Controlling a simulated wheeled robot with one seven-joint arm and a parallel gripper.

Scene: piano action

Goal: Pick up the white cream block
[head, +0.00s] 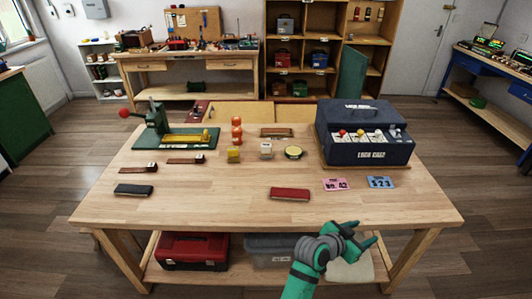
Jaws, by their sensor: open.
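The white cream block (266,151) is a small pale block standing upright on the wooden table (230,205), near its middle. It stands between a yellow block (233,155) on its left and a round tin (293,152) on its right, apart from both. My gripper (366,231) is open and looks empty. It is at the table's front edge, right of centre, well in front and to the right of the white cream block. Nothing hides the block.
A stacked orange piece (237,130) stands behind the yellow block. A dark blue case (365,140) fills the back right. A green press (158,125) stands at the back left. A red bar (290,193) and pink (335,184) and blue (381,182) cards lie in front.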

